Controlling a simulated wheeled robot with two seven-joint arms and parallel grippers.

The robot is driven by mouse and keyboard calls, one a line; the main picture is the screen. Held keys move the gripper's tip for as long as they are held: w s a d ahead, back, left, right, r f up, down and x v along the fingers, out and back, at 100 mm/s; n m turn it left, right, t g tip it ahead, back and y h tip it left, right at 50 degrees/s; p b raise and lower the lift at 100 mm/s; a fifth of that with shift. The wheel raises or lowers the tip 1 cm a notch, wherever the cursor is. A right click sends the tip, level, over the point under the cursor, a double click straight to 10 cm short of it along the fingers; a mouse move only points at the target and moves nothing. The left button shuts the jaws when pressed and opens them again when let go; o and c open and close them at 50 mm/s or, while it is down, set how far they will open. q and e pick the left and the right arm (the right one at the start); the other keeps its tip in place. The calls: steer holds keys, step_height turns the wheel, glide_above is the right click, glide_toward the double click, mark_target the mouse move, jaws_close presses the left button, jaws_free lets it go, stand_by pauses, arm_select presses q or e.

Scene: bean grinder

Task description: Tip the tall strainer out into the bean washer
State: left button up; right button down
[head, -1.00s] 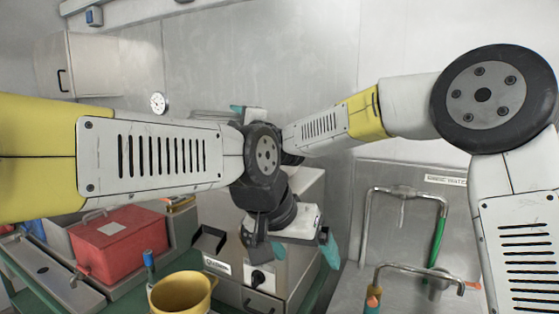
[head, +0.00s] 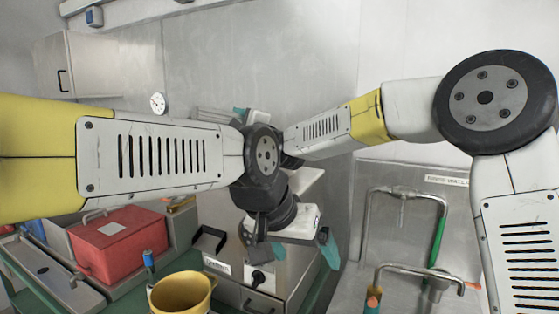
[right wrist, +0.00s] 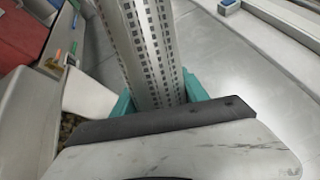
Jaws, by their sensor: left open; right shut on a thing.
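The tall strainer (right wrist: 145,50) is a long perforated metal tube. In the right wrist view it stands out lengthwise from between the teal fingers of my right gripper (right wrist: 160,103), which is shut on it. In the head view the strainer (head: 212,114) lies nearly level behind my left arm, and my right gripper (head: 246,114) is mostly hidden there. My left gripper (head: 290,248) is open and empty, pointing down in front of a grey boxy machine (head: 272,300). I cannot tell for sure whether this is the bean washer. Dark brown bits (right wrist: 70,124) show low left in the right wrist view.
A red lidded box (head: 118,245) and a yellow pot (head: 183,293) stand at the left. A sink with bent metal taps (head: 405,192) and a green hose grip (head: 438,242) is at the right. A wall cabinet (head: 82,65) hangs at the back left.

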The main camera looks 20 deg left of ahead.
steer(key=shift+w+f+m, duration=0.1)
steer(key=shift+m, duration=0.2)
steer(key=shift+w+d+r+m+t, duration=0.25)
steer(key=shift+m+t, duration=0.05)
steer(key=shift+m, duration=0.6)
stand_by(1.0)
